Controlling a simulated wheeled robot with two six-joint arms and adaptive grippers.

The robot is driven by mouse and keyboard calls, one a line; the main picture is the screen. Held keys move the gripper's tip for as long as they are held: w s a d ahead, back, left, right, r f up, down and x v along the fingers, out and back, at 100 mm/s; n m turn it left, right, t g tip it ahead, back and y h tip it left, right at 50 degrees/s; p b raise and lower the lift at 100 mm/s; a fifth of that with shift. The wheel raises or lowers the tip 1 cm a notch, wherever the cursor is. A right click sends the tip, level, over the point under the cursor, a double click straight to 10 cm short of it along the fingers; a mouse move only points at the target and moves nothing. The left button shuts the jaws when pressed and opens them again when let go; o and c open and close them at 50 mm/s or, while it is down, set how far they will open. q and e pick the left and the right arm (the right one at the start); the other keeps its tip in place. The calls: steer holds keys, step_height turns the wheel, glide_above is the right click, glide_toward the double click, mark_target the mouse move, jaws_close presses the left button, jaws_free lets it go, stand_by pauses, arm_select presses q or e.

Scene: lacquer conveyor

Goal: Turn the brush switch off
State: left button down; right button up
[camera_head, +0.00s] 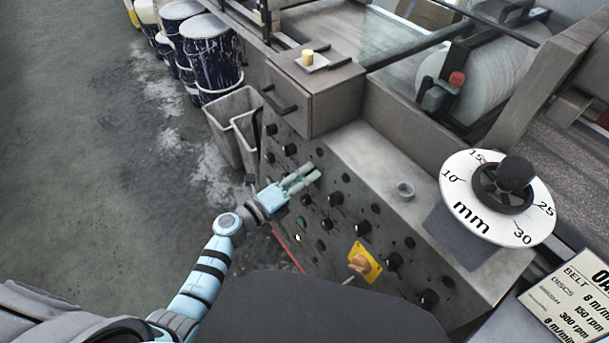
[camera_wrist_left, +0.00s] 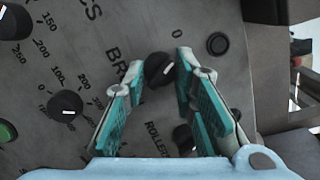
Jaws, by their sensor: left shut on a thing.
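My left gripper (camera_head: 308,175) reaches in from the left to the sloping grey control panel (camera_head: 345,150). In the left wrist view its teal-padded fingers (camera_wrist_left: 160,62) are closed around a black round knob (camera_wrist_left: 158,69), one finger on each side. The knob carries a short white mark on its right side. A partly hidden label starting "BR" (camera_wrist_left: 116,58) is printed left of the knob, and a "0" (camera_wrist_left: 178,32) above it. In the head view the fingers hide the knob. My right gripper is in neither view.
Other black knobs (camera_wrist_left: 65,104) crowd the panel, one (camera_wrist_left: 183,138) close by the right finger. A green button (camera_wrist_left: 6,131) is at the left. A yellow plate with an orange switch (camera_head: 364,262) and a large mm dial (camera_head: 457,195) are further right. The floor at left is open.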

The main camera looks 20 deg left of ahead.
arm_select(q)
steer(key=c, duration=1.3)
jaws_free()
steer(key=v, duration=1.2)
steer(key=shift+d, duration=0.1)
